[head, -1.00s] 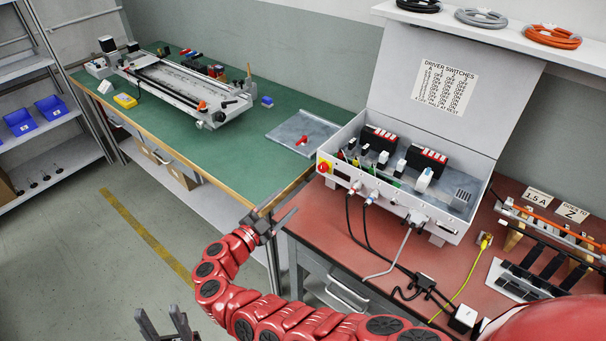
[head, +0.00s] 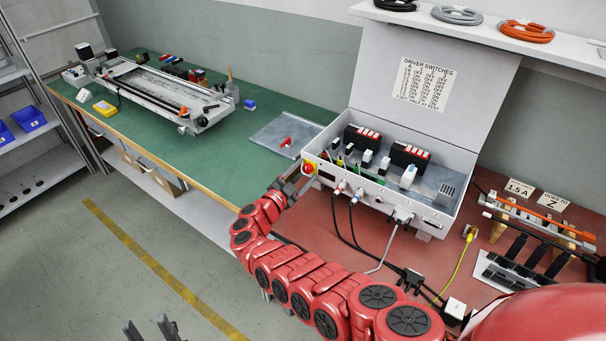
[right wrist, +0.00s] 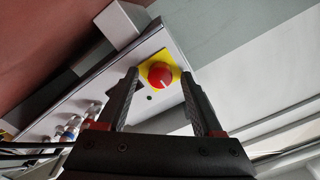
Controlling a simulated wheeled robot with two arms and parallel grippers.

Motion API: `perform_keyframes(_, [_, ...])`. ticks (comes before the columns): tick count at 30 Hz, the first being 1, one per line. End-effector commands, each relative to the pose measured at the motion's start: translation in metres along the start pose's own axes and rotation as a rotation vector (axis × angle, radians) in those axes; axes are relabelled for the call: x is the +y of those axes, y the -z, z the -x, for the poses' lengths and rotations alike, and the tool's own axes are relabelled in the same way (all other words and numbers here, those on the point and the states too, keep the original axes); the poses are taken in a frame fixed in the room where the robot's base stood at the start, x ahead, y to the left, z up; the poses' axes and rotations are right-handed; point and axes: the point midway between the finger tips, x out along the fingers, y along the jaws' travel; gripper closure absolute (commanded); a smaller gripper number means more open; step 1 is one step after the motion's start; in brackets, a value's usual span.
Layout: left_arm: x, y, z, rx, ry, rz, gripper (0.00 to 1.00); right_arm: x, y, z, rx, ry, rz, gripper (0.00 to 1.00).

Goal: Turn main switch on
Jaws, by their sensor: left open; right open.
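The main switch (head: 308,168) is a red knob on a yellow plate at the left end of the control box's front panel. In the right wrist view the red knob (right wrist: 160,75) shows between the fingertips, with a pale mark on its face. The open control box (head: 385,185) stands on the red bench. My right gripper (head: 298,180) is open just in front of the switch; its fingers (right wrist: 160,80) lie on either side of the knob in the picture. I cannot tell whether they touch it. My left gripper (head: 150,328) is open and empty, low at the bottom edge.
Cables (head: 350,230) hang from the box's front panel. The green bench (head: 200,150) at the left carries a gantry (head: 160,95) and a metal plate (head: 285,135) with a red item. A cable rack (head: 540,220) stands at the right. The floor at the left is clear.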

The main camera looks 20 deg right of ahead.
Motion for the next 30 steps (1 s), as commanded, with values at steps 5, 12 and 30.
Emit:
perform_keyframes(5, [0.000,0.000,0.000,0.000,0.000,0.000,0.51,0.000,0.000,0.000,0.000,0.000,0.000,0.38])
perform_keyframes(12, [0.000,0.000,0.000,0.000,0.000,0.000,0.51,0.000,0.000,0.001,0.000,0.000,0.001,0.81])
perform_keyframes(30, [0.001,-0.002,0.010,0.000,0.000,0.000,0.51,0.002,-0.003,0.001,-0.001,-0.001,-0.080,1.00])
